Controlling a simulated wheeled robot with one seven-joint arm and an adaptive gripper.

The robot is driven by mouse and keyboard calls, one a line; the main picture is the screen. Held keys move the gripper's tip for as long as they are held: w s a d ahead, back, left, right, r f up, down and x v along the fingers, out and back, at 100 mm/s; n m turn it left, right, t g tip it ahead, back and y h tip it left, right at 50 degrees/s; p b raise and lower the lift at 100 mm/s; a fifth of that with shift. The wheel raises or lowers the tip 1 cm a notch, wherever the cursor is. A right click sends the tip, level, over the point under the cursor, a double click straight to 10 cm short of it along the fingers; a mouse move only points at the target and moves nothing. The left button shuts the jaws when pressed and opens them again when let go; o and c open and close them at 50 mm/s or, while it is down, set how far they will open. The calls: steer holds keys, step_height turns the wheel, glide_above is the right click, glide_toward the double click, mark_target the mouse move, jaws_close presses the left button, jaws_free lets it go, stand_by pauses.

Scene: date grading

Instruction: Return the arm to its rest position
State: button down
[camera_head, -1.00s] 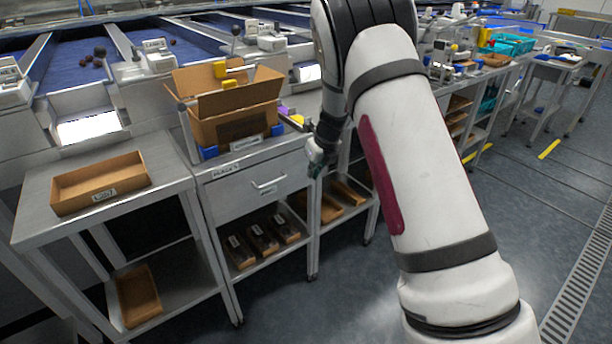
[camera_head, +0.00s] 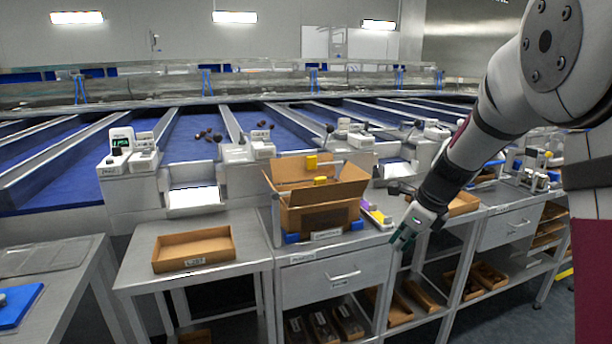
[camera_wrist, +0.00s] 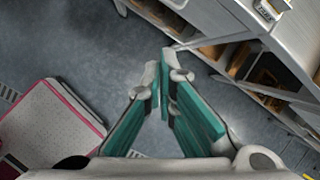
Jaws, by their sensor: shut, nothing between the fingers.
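My gripper (camera_head: 402,238) hangs at the end of my arm, which reaches in from the right of the head view. It is in front of the bench, to the right of the drawer table, and points down and to the left. In the wrist view the two green-padded fingers (camera_wrist: 164,88) meet at their tips with nothing between them. Below them is grey floor (camera_wrist: 120,40).
An open cardboard box (camera_head: 318,217) stands on the drawer table (camera_head: 300,272). A shallow brown tray (camera_head: 194,262) lies on the left table (camera_head: 135,270). Shelved benches (camera_head: 508,228) stand to the right. Blue sorting lanes (camera_head: 190,135) run behind. The floor before the benches looks clear.

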steer(key=s+a+r+n+p, duration=0.2)
steer(key=s+r+n, duration=0.55)
steer(key=s, duration=0.35)
steer(key=s+a+r+n+p, duration=0.2)
steer(key=s+r+n+p, duration=0.1)
steer(key=s+r+n, duration=0.65)
steer(key=s+d+r+n+h+p, duration=0.1)
steer(key=s+n, duration=0.7)
steer(key=s, duration=1.1)
steer(key=h+p, duration=0.1)
steer(key=p, duration=0.1)
steer(key=shift+s+n+p, duration=0.15)
steer(key=shift+n+p, duration=0.15)
